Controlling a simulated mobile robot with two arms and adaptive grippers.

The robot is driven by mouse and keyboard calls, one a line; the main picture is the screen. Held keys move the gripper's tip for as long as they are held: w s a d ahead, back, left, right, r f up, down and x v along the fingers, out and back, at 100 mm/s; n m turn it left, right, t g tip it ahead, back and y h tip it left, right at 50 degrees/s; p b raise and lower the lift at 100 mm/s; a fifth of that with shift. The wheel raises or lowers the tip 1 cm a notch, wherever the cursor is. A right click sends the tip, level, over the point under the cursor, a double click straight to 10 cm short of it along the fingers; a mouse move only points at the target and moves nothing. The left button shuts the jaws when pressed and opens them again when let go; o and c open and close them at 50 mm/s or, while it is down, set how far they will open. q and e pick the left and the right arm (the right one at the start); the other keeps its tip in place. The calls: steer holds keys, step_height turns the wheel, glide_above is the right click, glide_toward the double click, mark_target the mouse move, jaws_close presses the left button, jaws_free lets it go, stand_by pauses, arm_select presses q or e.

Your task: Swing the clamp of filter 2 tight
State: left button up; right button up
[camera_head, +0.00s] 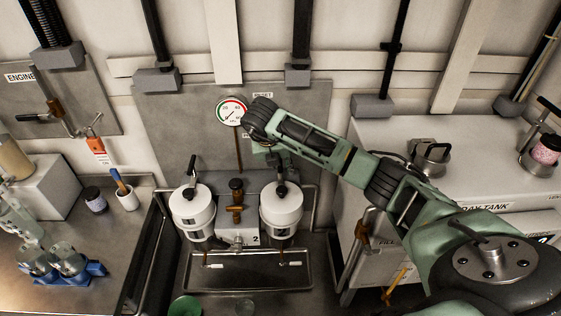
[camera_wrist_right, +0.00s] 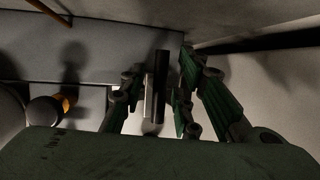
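Two white filter canisters with dark clamp handles stand on the back panel. The right canister (camera_head: 281,207) is beside the label "2" (camera_head: 256,239); the left canister (camera_head: 192,208) has its black handle (camera_head: 192,166) standing up. My right gripper (camera_head: 276,162) is above the right canister's lid. In the wrist view, a black and metal clamp handle (camera_wrist_right: 160,75) stands upright between the fingers of my right gripper (camera_wrist_right: 158,98). The fingers are close on both sides; whether they touch it is unclear. The forearm and fingers partly hide the handle in the head view. My left gripper is out of view.
A brown-handled valve (camera_head: 236,197) sits between the canisters, below a round gauge (camera_head: 232,111). A metal drip tray (camera_head: 245,281) lies below. A worktop with a blue rack (camera_head: 72,275) is at left, a grey tank cabinet (camera_head: 450,142) at right.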

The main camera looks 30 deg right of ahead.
steer(key=v, duration=1.1)
steer(key=shift+s+r, duration=0.2)
steer(key=shift+r, duration=0.1)
steer(key=shift+a, duration=0.1)
